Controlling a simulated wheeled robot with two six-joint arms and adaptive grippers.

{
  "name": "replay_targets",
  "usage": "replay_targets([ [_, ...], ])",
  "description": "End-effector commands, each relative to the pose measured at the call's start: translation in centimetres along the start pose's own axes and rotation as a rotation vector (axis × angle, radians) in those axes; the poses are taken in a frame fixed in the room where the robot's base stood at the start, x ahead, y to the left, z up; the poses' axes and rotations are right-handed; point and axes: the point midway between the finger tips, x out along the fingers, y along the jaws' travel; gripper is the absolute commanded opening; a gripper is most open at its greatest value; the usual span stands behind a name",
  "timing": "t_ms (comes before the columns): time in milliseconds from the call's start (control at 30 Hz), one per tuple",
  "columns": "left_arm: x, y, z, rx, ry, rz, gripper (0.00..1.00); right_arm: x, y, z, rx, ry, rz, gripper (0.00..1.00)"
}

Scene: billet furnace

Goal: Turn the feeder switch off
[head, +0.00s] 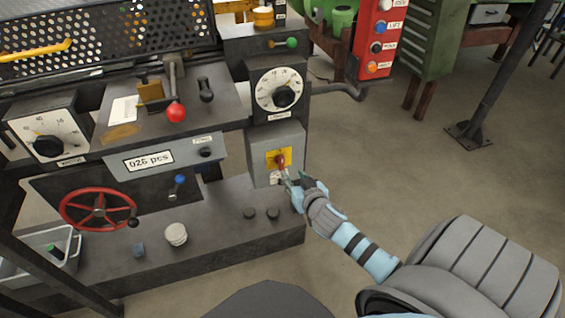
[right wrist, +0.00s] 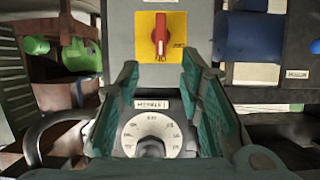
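The feeder switch is a red rotary handle (head: 281,160) on a yellow plate on a grey box (head: 276,143). The right wrist view shows the red handle (right wrist: 160,34) upside down, standing vertical and in line with the ON mark. A second small mark at the plate's right side is too small to read surely. My right gripper (head: 291,177) is just in front of the box, close below the handle. In the wrist view its green-lined fingers (right wrist: 160,62) are spread wide with nothing between them, apart from the handle. My left gripper is not in view.
A round dial (head: 278,90) sits above the switch box. A red-knobbed lever (head: 176,112), a red handwheel (head: 98,209) and a blue-tipped lever (head: 179,181) are to the left. A red button panel (head: 375,40) stands behind. Open floor lies right.

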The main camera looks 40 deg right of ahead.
Motion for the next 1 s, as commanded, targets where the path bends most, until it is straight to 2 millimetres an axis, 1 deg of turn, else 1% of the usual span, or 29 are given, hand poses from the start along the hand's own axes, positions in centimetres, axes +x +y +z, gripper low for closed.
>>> replay_targets([
  [33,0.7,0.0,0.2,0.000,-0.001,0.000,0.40,1.5,0.0,0.2,0.002,0.002,0.001,0.34],
  [200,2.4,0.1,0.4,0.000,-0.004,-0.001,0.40,6.7,-0.1,0.4,0.003,0.001,0.000,0.34],
  [300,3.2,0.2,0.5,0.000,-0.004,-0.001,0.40,9.0,-0.1,0.4,0.001,-0.001,-0.001,0.34],
  [400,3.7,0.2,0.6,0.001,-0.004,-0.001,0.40,10.5,-0.1,0.4,0.000,-0.001,-0.001,0.34],
  [533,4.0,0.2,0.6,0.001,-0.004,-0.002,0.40,11.5,-0.1,0.2,0.000,-0.001,-0.003,0.34],
  [767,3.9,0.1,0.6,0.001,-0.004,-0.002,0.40,11.6,-0.1,0.1,-0.001,-0.002,-0.003,0.34],
  [800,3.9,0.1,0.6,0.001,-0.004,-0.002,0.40,11.5,-0.1,0.1,-0.001,-0.002,-0.003,0.31],
  [867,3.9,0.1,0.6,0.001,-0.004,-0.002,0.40,11.5,-0.1,0.1,-0.001,-0.002,-0.003,0.21],
  [900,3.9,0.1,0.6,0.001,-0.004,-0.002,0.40,11.5,-0.1,0.1,-0.001,-0.002,-0.003,0.15],
  [1000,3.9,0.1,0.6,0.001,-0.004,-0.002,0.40,11.5,-0.1,0.1,-0.001,-0.002,-0.003,0.00],
])
